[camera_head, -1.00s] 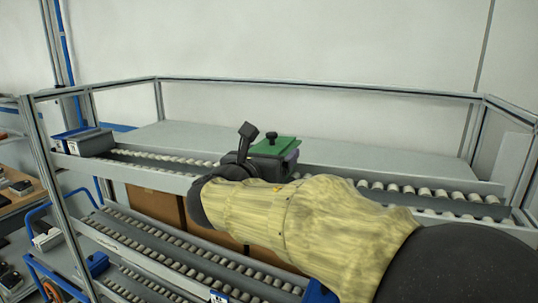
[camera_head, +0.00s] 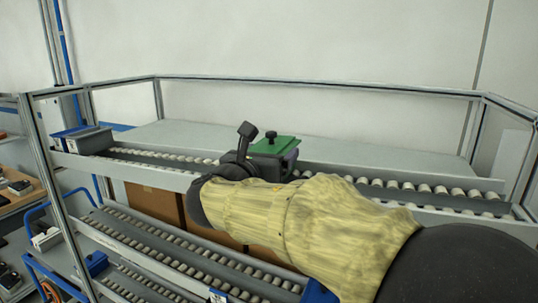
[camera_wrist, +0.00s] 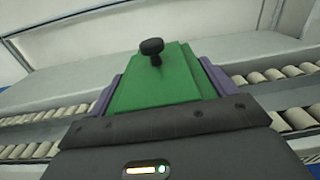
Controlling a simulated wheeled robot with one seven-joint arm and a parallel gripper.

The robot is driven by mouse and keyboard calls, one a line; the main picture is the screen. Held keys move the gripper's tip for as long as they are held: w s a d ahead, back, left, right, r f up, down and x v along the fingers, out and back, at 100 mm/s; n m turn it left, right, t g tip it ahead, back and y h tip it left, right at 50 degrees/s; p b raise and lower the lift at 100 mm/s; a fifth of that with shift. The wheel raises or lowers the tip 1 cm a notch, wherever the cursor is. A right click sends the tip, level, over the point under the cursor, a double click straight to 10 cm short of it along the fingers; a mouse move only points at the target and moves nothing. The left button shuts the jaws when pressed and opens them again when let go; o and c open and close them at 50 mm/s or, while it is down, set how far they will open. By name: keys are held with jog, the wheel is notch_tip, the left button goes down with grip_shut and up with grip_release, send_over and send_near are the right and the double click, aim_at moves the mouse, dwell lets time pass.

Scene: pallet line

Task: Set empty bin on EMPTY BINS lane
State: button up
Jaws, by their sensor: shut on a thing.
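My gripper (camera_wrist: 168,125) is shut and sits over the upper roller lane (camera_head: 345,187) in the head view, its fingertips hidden. A green-topped thing (camera_head: 275,146) with a black knob and purple sides is at its end. In the wrist view, this green top (camera_wrist: 160,80) lies just beyond the dark gripper body, with purple showing on both sides. I cannot tell whether it is the empty bin, and its underside is hidden. A grey bin (camera_head: 88,141) with a blue edge stands at the left end of the upper lane. I can read no lane label.
A metal frame rail (camera_head: 320,87) runs around the upper level. A flat grey panel (camera_head: 390,155) lies behind the lane. Lower roller lanes (camera_head: 190,245) slope below, with brown boxes (camera_head: 155,203) behind them. The upper lane right of my gripper is clear.

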jog(key=shift+s+f, duration=0.1)
jog(key=shift+f, duration=0.5)
jog(key=o, duration=0.9)
jog(key=shift+f, duration=0.1)
jog(key=shift+s+b, duration=0.1)
jog(key=shift+b, duration=0.2)
jog(key=r+b+v, duration=0.1)
jog(key=b+v, duration=0.5)
jog(key=v, duration=1.1)
jog(key=shift+s+r, duration=0.15)
dwell(2.2)
